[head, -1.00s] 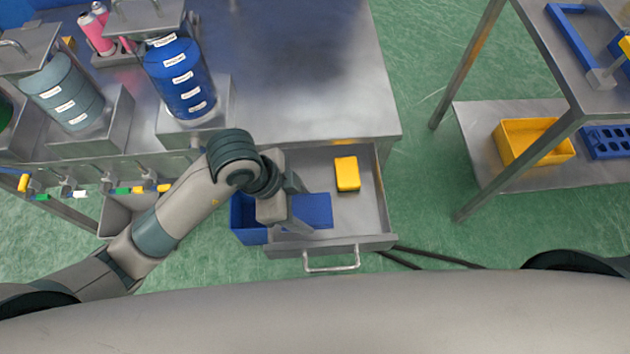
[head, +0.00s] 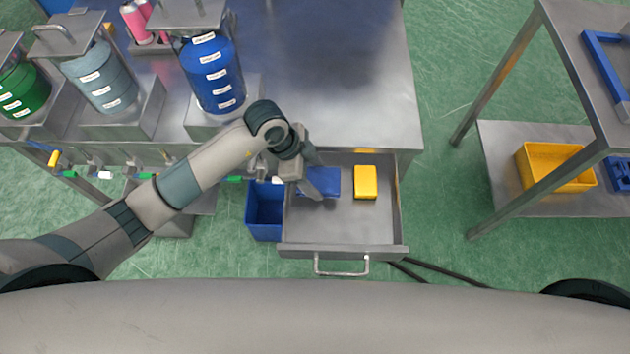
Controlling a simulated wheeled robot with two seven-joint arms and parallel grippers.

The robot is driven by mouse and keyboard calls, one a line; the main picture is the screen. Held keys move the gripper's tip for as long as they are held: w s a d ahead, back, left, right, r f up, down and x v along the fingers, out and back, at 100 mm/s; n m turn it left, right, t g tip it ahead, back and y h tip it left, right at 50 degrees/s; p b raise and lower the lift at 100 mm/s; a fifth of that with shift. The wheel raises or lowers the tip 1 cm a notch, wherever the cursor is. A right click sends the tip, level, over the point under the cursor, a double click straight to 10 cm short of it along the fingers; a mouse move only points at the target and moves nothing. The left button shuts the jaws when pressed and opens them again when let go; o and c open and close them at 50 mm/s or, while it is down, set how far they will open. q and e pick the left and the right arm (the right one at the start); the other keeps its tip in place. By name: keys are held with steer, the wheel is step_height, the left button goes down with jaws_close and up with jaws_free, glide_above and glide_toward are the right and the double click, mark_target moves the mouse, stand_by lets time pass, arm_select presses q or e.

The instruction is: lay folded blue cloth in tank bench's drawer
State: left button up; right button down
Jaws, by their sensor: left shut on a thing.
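The folded blue cloth (head: 326,181) is a flat blue patch over the back left part of the open drawer (head: 345,222) of the tank bench. My left gripper (head: 312,190) is at the cloth's left side, shut on it. The gripper hides part of the cloth's left edge. I cannot tell whether the cloth touches the drawer floor or hangs just above it. My right gripper is not in view.
A yellow block (head: 365,182) lies in the drawer, right of the cloth. A blue bin (head: 264,212) stands left of the drawer. A blue tank (head: 213,75) stands on the bench (head: 360,100). The drawer's front half is bare.

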mark_target(311, 180)
arm_select(q)
steer(key=shift+f+p, duration=0.45)
steer(key=shift+f, duration=1.55)
steer(key=o, duration=1)
